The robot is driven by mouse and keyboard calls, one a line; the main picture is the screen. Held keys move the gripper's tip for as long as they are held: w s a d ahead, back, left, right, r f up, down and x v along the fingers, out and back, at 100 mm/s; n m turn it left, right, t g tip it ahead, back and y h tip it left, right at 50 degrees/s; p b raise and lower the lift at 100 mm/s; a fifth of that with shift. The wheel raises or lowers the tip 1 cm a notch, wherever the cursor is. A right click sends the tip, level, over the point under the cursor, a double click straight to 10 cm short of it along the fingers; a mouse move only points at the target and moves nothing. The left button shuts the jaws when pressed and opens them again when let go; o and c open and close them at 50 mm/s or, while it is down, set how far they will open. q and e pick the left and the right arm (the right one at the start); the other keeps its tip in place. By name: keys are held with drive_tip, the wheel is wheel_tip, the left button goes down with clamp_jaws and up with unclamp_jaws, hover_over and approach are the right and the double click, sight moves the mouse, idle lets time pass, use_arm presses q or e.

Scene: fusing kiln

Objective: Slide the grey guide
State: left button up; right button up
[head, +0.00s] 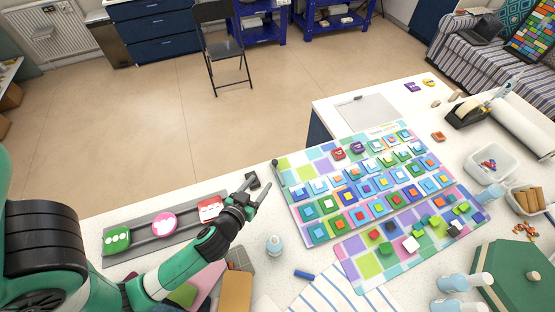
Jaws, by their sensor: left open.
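A long grey board (152,243) with a groove lies on the white worktop at the left. It is the grey thing that best fits the guide, but I cannot tell for certain. On it sit a green block with white dots (117,239), a pink round piece (164,224) and a red-and-white piece (209,208), in a row. My left gripper (257,184) is open, just past the board's right end and beside the red-and-white piece. A small dark piece (252,179) shows by its fingertips; I cannot tell whether they touch. My right gripper is out of view.
A colourful board (285,168) with rows of glass tiles lies right of my left gripper, with a second patterned board (364,267) in front. A green box (515,272) stands at the lower right.

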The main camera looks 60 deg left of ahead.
sight(274, 162)
use_arm(q)
drive_tip(key=x, duration=1.1)
drive_tip(key=shift+w+a+f+b, duration=0.1)
drive_tip(key=shift+a+f+b, duration=0.05)
drive_tip(key=shift+a+b, duration=0.25)
drive_tip(key=shift+d, duration=0.1)
drive_tip(key=shift+c, duration=0.3)
clamp_jaws()
idle(0.4)
